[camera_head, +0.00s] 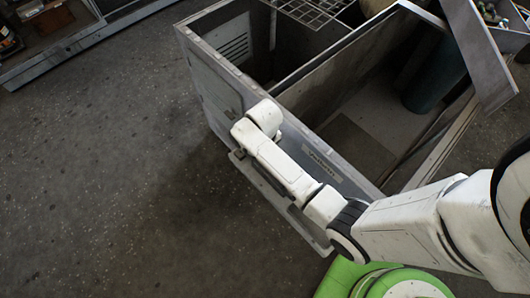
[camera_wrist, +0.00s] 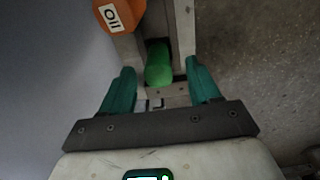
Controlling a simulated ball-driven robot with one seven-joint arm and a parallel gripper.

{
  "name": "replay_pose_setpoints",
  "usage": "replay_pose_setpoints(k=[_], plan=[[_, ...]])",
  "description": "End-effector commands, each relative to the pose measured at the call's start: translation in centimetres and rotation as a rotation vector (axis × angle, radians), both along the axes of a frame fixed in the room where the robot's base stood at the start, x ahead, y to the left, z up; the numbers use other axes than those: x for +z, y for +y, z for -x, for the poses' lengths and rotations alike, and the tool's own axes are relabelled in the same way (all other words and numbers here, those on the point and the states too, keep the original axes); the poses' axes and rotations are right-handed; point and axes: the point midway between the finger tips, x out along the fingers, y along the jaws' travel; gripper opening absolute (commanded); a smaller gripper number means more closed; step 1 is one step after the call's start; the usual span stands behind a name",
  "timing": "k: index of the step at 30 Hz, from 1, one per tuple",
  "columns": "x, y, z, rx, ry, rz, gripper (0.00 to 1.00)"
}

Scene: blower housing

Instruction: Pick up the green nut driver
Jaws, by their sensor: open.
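The green nut driver (camera_wrist: 159,63) shows in the wrist view as a rounded green handle end in a narrow grey slot. The rest of it is hidden or too dark to tell. My gripper (camera_wrist: 160,70) is open, with one teal finger on each side of the green handle in the picture. I see no finger touching it, and I cannot tell how far below the fingertips it lies.
An orange container marked OIL (camera_wrist: 120,14) stands close by the left finger in the wrist view. The grey metal housing (camera_head: 208,88) has upright walls and a tilted panel (camera_head: 480,50). A dark cylinder (camera_head: 434,75) stands inside it. The floor (camera_head: 110,170) at left is clear.

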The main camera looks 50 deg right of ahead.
Motion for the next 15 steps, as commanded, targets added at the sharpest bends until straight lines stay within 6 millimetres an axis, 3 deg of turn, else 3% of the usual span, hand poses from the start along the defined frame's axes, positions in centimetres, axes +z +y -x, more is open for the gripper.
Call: replay_pose_setpoints(k=[6,15], plan=[[-2.8,-0.3,0.0,0.000,0.002,0.000,0.62],[-3.4,-0.3,0.0,0.001,-0.001,0.000,0.62]])
